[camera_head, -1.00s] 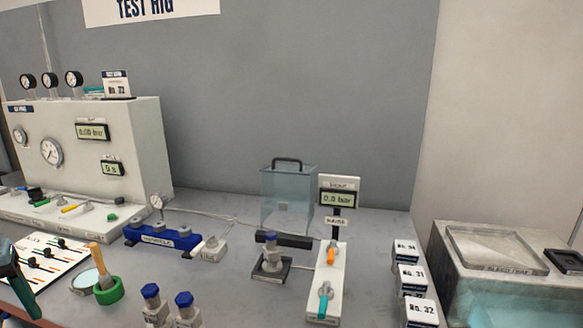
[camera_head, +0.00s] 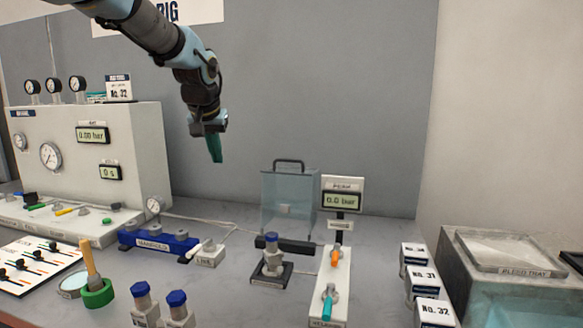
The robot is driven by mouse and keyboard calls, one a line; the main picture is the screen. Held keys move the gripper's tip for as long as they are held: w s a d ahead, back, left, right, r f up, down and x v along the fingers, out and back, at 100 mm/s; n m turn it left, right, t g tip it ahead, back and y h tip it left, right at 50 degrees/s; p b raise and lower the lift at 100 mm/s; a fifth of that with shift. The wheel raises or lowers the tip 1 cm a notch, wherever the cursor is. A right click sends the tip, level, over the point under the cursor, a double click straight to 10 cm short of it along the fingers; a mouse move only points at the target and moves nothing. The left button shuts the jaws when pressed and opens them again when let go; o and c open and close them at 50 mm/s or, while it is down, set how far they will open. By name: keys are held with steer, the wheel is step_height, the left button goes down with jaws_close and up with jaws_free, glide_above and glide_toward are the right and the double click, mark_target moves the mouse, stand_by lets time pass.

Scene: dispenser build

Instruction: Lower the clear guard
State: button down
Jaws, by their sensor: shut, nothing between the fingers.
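The clear guard (camera_head: 290,190) is a bluish see-through box with a dark handle (camera_head: 289,162) on top. It stands upright at the back middle of the bench, behind a dark bar (camera_head: 288,244). A small fitting with a blue-grey cap (camera_head: 272,258) sits on a dark base in front of it, uncovered. My gripper (camera_head: 215,155) hangs from the top left, its green fingers pointing down, shut and empty. In the picture it is left of the guard and about level with its handle, apart from it.
A readout showing 0.0 bar (camera_head: 342,200) stands right of the guard, behind a white panel with orange and teal levers (camera_head: 331,288). A blue manifold (camera_head: 158,242) lies left. Numbered boxes (camera_head: 422,276) and a bleed tray (camera_head: 513,250) are at right. A thin hose runs behind the manifold.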

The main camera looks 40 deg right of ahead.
steer(key=s+d+r+m+h+b, duration=0.1)
steer(key=s+d+r, duration=0.2)
steer(key=s+d, duration=0.35)
steer(key=s+d+r+m+h+b, duration=0.1)
steer(key=s+d+r+h, duration=0.15)
steer(key=d, duration=0.75)
steer(key=p, duration=0.4)
glide_above(293, 171)
steer(key=w+d, duration=0.2)
steer(key=shift+y, duration=0.45)
steer(key=f, duration=0.6)
steer(key=shift+s+d+f, duration=0.15)
steer(key=shift+s+f, duration=0.05)
steer(key=shift+f, duration=0.15)
steer(key=shift+s+a, duration=0.6)
steer(key=shift+a, duration=0.35)
steer(key=shift+s+a, duration=0.4)
steer(key=shift+a, duration=0.3)
steer(key=shift+s+f, duration=0.1)
steer(key=shift+f, duration=0.05)
